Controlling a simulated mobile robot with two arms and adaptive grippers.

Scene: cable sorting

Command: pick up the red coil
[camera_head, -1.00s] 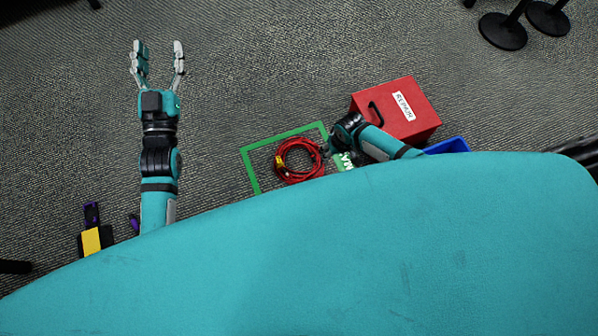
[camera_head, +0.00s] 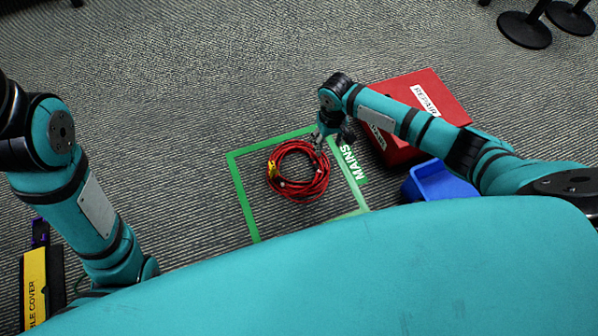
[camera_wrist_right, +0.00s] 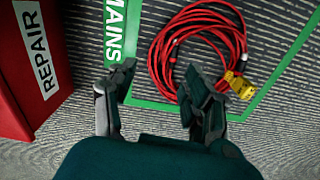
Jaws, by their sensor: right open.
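The red coil (camera_head: 318,187) lies on the carpet inside a green taped square (camera_head: 243,200) marked MAINS. It has a yellow connector (camera_head: 272,171) on its left side. In the right wrist view the red coil (camera_wrist_right: 157,55) lies beyond the fingertips, toward the upper right, with the yellow connector (camera_wrist_right: 240,87) at its lower right. My right gripper (camera_head: 322,140) is at the coil's upper right edge in the head view. In the right wrist view my right gripper (camera_wrist_right: 158,86) is open, with nothing between its fingers. My left gripper is out of view; only its arm shows.
A red REPAIR box (camera_head: 440,88) stands right of the square, partly behind my right arm; it also shows in the right wrist view (camera_wrist_right: 75,85). A blue bin (camera_head: 440,185) is below it. A yellow-and-black item (camera_head: 35,285) lies at lower left. Carpet left of the square is clear.

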